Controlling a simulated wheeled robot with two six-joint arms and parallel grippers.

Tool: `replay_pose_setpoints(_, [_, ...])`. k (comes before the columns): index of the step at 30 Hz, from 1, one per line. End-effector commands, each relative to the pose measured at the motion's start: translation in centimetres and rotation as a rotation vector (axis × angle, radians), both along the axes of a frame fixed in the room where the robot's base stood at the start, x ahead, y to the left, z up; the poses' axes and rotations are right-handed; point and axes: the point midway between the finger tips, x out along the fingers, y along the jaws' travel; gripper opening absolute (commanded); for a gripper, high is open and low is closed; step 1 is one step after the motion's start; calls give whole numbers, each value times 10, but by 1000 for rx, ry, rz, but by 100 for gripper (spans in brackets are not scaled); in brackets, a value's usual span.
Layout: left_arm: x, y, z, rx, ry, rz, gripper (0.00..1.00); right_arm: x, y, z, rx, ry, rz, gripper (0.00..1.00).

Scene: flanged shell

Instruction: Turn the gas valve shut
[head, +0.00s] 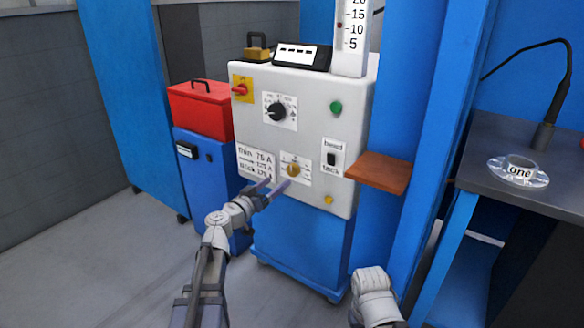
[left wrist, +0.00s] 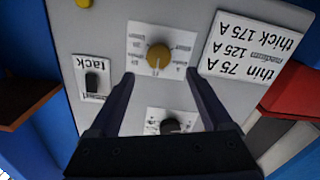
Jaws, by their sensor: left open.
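A brass-yellow knob (head: 293,170) sits on a white dial plate low on the front of the grey machine panel (head: 310,110); no label I can read names it as the gas valve. It also shows in the left wrist view (left wrist: 158,56), upside down, with small blurred markings around it. My left gripper (head: 278,184) is open, its fingertips near the panel just below and left of the knob in the head view. In the left wrist view the spread fingers (left wrist: 160,74) point toward the knob, on either side of it; contact is not visible.
A black dial (head: 278,112), a red switch (head: 240,90), a green button (head: 336,107) and a bead/tack switch (head: 331,159) share the panel. A scale gauge (head: 351,40) stands above. A brown shelf (head: 378,171) juts out right. A bench (head: 535,165) stands further right.

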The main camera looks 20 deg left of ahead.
Motion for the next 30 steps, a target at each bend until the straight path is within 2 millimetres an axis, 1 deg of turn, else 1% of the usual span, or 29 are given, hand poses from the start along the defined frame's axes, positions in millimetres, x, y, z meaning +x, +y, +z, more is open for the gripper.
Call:
replay_pose_setpoints(5, [5,-2,-1,0,0,-2,83,0,0,-1,0,0,0,0])
replay_pose_setpoints(8, [13,-5,-1,0,1,-4,83,0,0,-1,0,0,0,0])
replay_pose_setpoints(11, [26,-10,-1,1,2,-6,83,0,0,-1,0,0,0,0])
replay_pose_setpoints(18, [61,-22,-1,0,2,-6,83,0,0,-1,0,0,0,0])
replay_pose_setpoints(21, [70,-27,-1,0,2,-6,83,0,0,-1,0,0,0,0])
replay_pose_setpoints(24, [74,-29,-1,0,2,-6,83,0,0,-1,0,0,0,0])
replay_pose_setpoints(30, [73,-29,-1,0,2,-5,83,0,0,-1,0,0,0,0])
